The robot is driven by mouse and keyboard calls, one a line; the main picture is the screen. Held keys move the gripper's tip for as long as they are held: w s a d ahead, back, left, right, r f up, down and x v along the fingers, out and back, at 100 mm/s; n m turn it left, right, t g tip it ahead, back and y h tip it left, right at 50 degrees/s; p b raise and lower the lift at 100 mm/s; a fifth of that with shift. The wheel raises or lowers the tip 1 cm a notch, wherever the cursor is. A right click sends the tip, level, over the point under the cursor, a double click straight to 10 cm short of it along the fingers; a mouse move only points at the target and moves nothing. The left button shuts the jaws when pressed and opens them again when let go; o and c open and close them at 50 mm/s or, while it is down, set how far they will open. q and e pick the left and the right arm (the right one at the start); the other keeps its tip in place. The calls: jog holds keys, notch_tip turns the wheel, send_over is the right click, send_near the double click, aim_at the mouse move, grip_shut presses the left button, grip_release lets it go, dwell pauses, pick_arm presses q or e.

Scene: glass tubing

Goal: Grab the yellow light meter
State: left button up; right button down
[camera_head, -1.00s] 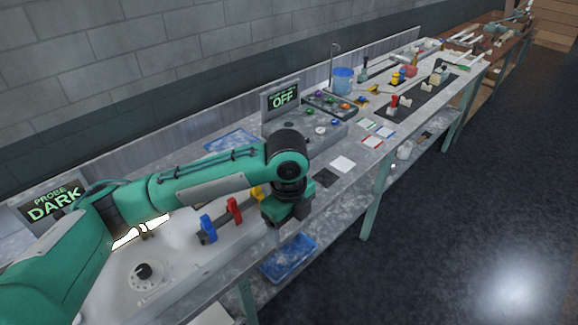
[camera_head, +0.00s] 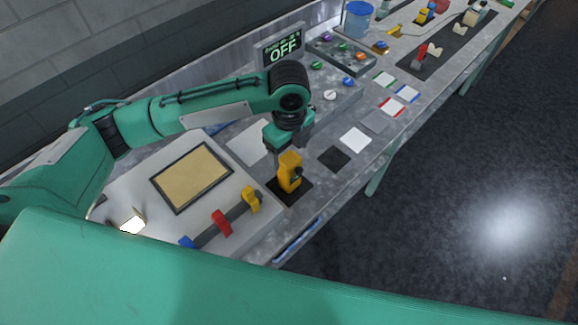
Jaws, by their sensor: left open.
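The yellow light meter (camera_head: 289,173) stands upright on a small black pad (camera_head: 291,193) on the bench, to the right of the white panel's colored clips. It has a dark round part on its right side. My left gripper (camera_head: 287,149) points down just above and behind the meter's top, with its jaws open. One finger shows to the left of the meter's top and the other to the right. I cannot tell whether either touches it. My right gripper is not in view.
Blue, red (camera_head: 221,222) and yellow (camera_head: 251,198) clips sit on a rail on the white panel, near the meter. Black (camera_head: 334,159) and white (camera_head: 356,139) squares lie to the right. Behind stands an OFF display (camera_head: 281,49). My green arm link fills the bottom.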

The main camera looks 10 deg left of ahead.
aim_at(290, 159)
pick_arm(q)
jog(key=f, duration=0.2)
jog(key=shift+w+f, duration=0.25)
jog(key=shift+f, duration=0.1)
jog(key=shift+w+f+p, duration=0.1)
jog(key=shift+f+p, duration=0.65)
jog(key=shift+f, duration=0.15)
notch_tip(290, 159, down, 4)
jog(key=shift+p, duration=0.7)
jog(key=shift+c, duration=0.8)
jog(key=shift+w, duration=0.1)
jog(key=c, duration=1)
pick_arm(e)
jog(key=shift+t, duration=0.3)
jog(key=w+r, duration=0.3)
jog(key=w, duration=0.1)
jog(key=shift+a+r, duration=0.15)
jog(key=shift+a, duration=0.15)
